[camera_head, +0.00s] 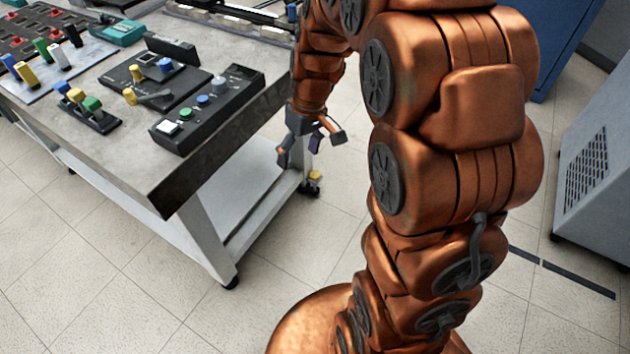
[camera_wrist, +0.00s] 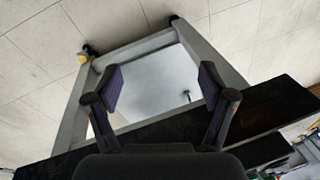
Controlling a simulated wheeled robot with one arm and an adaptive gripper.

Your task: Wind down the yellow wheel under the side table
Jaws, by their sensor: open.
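The yellow wheel (camera_head: 315,175) is a small yellow piece just above a dark caster at the foot of a leg of the side table (camera_head: 125,158). It also shows in the wrist view (camera_wrist: 82,58), at the upper left corner of the table's pale lower frame. My gripper (camera_head: 311,145) is open and empty, beside the table edge and apart from the wheel, which shows below it in the head view. In the wrist view my gripper's fingers (camera_wrist: 162,87) are spread wide, and the wheel lies up and left of the left finger.
The tabletop carries a black button box (camera_head: 208,108), a lever box (camera_head: 150,82) and several coloured parts. Its dark edge (camera_wrist: 190,130) crosses the wrist view close to my fingers. A grey cabinet (camera_head: 595,165) stands at the right. Tiled floor around the table is clear.

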